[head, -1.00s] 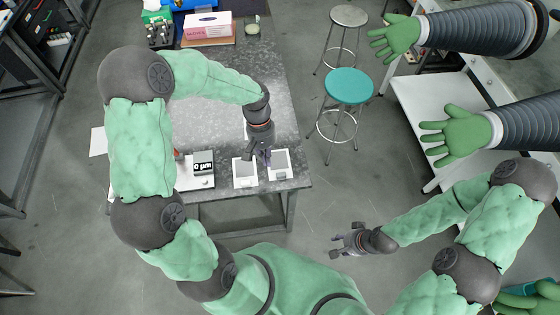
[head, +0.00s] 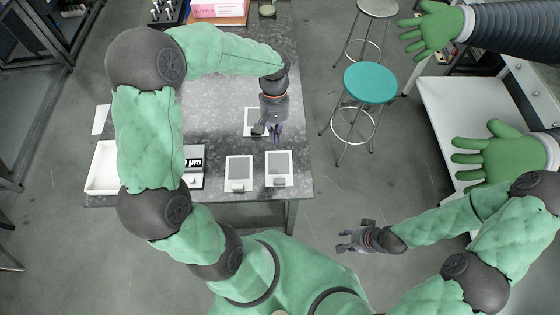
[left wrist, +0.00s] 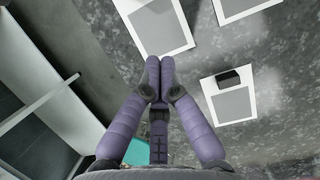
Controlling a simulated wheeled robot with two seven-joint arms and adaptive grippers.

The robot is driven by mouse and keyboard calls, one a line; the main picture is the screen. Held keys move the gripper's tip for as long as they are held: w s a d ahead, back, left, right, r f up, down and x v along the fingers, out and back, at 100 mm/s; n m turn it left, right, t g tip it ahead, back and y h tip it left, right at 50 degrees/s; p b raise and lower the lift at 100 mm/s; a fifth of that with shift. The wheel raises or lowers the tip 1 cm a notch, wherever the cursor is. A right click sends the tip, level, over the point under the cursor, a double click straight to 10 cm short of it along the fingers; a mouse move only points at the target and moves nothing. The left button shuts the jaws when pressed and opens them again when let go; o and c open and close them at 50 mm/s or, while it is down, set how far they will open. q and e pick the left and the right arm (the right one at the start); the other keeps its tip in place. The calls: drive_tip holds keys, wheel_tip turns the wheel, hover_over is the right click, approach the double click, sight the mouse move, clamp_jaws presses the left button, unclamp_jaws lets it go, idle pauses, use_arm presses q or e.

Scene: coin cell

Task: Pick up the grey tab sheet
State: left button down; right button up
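Three pale sheets with grey centres and white borders lie on the bench: a near left sheet (head: 238,170), a near right sheet (head: 279,166) and a farther sheet (head: 249,122), partly hidden by my left gripper. I cannot tell which is the tab sheet. My left gripper (head: 270,133) hangs above the bench beside the farther sheet, beyond the near right one. In the left wrist view its purple fingertips (left wrist: 159,74) meet with nothing seen between them. Sheets show beyond the fingers, one with a dark block (left wrist: 228,77) on it. My right gripper (head: 356,238) is off the bench, its fingers spread and empty.
The grey speckled bench (head: 220,112) has free room behind the sheets. A device with a dark display (head: 194,163) and a white tray (head: 101,172) are at the left. A teal stool (head: 370,83) stands right of the bench. A pink-and-white box (head: 217,8) is at the back.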

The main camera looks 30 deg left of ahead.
sight(278, 197)
use_arm(q)
drive_tip(key=b+x, duration=0.1)
drive_tip(key=x, duration=0.8)
drive_tip(key=shift+s+f+b, duration=0.15)
drive_tip(key=shift+f+b, duration=0.05)
drive_tip(key=shift+b, duration=0.2)
drive_tip(key=s, duration=0.1)
drive_tip(key=s+d, duration=0.1)
drive_tip(key=shift+s+d+f, duration=0.2)
drive_tip(key=shift+s+d, duration=0.05)
drive_tip(key=shift+d, duration=0.05)
drive_tip(key=shift+s+d, duration=0.3)
drive_tip(key=shift+s, duration=0.2)
drive_tip(key=shift+s, duration=0.1)
drive_tip(key=s+d, duration=0.1)
drive_tip(key=s, duration=0.1)
drive_tip(key=s+d, duration=0.1)
drive_tip(key=s, duration=0.1)
drive_tip(key=s+d, duration=0.2)
drive_tip(key=shift+s+p, duration=0.25)
drive_tip(key=shift+p, duration=0.1)
